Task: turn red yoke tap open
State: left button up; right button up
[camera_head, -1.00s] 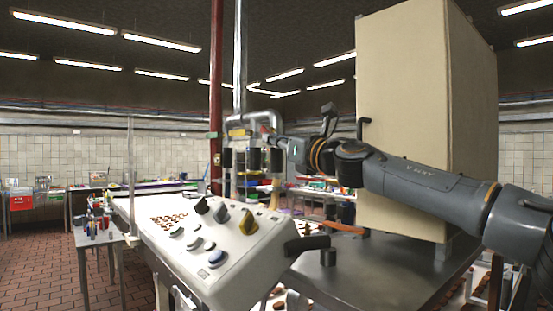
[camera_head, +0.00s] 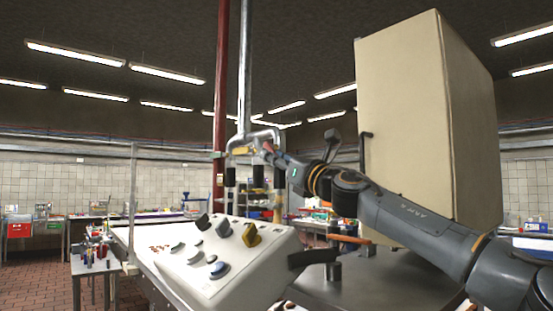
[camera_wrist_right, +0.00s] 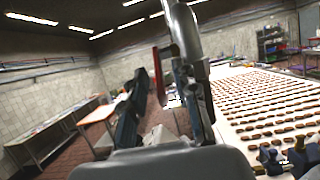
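A small red piece (camera_head: 267,147), probably the red yoke tap, shows at the bent metal pipe (camera_head: 262,136) in the head view. In the right wrist view a red bar (camera_wrist_right: 158,75) stands beside the grey pipe (camera_wrist_right: 184,35), just beyond my fingers. My right gripper (camera_head: 279,158) is up against the pipework from the right in the head view. In the right wrist view its fingers (camera_wrist_right: 163,105) are apart, one on each side of the red bar. I cannot tell whether they touch it. The tap's far side is hidden. My left gripper is not in view.
A white control panel (camera_head: 225,258) with several knobs stands below the pipes. A tall beige cabinet (camera_head: 405,120) rises close behind my right arm. A red vertical pipe (camera_head: 222,80) stands left of the tap. A conveyor with rows of biscuits (camera_wrist_right: 265,110) runs at right in the wrist view.

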jog(key=v, duration=1.2)
jog(key=shift+f, duration=0.1)
jog(key=shift+c, duration=0.5)
